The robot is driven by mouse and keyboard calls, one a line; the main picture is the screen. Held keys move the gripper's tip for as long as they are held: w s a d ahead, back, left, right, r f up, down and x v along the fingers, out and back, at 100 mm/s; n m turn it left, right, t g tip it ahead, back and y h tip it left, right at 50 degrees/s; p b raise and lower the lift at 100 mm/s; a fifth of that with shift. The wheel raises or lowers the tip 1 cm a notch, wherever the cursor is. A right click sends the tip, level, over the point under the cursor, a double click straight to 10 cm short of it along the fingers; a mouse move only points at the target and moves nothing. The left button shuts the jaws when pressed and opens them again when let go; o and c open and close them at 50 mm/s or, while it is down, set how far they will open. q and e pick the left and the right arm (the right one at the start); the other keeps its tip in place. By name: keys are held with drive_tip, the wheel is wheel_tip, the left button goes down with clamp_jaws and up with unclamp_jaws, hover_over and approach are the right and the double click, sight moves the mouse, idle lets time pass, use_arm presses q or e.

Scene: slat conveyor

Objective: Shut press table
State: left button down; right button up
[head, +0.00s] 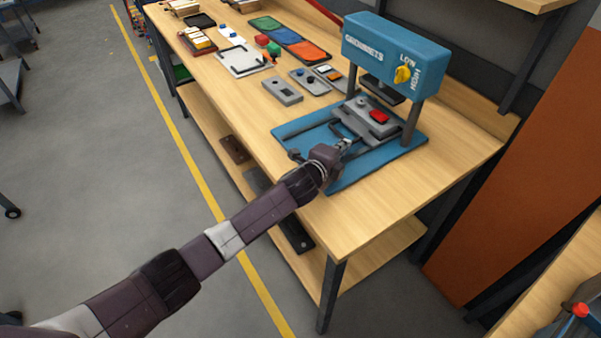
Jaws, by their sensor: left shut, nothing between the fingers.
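The blue press (396,53) stands at the right end of the wooden bench, with a yellow knob (404,74) on its head. Its grey sliding table (366,122) carries a red piece (379,117) and sits between the posts, partly under the head, on the blue base (397,152). Dark rails run forward from the table over the base. My left gripper (343,146) is shut and empty at the front of the press, close to the table's front side. Whether it touches the table or its handle cannot be told. My right gripper is not in view.
The bench top (381,206) is clear in front of the press. Grey fixture plates (283,90), coloured trays (288,38) and a white tray (243,60) lie to the left. A shelf (225,150) runs below. A brown panel (530,190) stands at right.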

sight(354, 140)
use_arm(q)
drive_tip(key=shift+w+d+f+b, duration=0.1)
drive_tip(key=shift+w+d+b, duration=0.25)
drive_tip(key=shift+w+d, duration=0.2)
drive_tip(key=shift+d, duration=0.15)
drive_tip(key=shift+w+d+r+b, duration=0.2)
drive_tip(key=shift+w+d+b, duration=0.2)
drive_tip(key=shift+d+b, duration=0.1)
drive_tip(key=shift+r, duration=0.15)
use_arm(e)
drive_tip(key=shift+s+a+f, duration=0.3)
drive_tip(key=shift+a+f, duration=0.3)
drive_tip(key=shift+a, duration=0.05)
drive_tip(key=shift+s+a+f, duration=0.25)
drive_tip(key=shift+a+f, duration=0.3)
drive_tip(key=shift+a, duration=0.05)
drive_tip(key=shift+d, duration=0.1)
